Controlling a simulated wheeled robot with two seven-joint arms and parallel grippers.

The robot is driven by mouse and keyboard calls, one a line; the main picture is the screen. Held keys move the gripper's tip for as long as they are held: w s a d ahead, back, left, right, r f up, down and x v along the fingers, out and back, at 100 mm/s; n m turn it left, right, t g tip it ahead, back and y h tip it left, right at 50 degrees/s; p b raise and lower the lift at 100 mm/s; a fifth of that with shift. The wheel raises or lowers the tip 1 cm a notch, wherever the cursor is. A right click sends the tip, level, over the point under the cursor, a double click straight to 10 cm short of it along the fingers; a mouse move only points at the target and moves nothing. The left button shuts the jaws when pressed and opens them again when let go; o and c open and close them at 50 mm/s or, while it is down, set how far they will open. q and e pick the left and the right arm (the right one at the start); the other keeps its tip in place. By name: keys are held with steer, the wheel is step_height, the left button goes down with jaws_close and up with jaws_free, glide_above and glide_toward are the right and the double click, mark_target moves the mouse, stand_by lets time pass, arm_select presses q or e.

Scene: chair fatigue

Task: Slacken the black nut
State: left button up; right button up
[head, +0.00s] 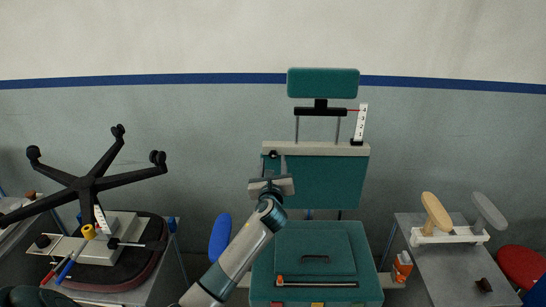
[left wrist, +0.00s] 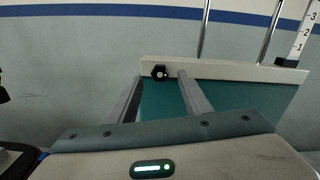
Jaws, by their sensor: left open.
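The black nut (head: 273,154) sits on the pale crossbar (head: 325,149) at the top of the teal chair back, near its left end. In the left wrist view the nut (left wrist: 160,73) shows as a dark knob with a light centre. My left gripper (head: 272,163) is just below and in front of it. In the left wrist view its two fingers (left wrist: 155,92) are apart and empty, with the nut between and just beyond their tips. Whether they touch it I cannot tell. My right gripper is not in view.
A teal headrest (head: 323,83) stands above the crossbar on two metal rods, beside a white numbered scale (head: 361,122). The teal seat (head: 313,248) lies below. A black chair base (head: 87,186) and tools are on the left; a grey table (head: 450,262) stands right.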

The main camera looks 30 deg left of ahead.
mark_target(273, 156)
arm_select(q)
steer(key=shift+x, duration=1.65)
steer(key=c, duration=1.1)
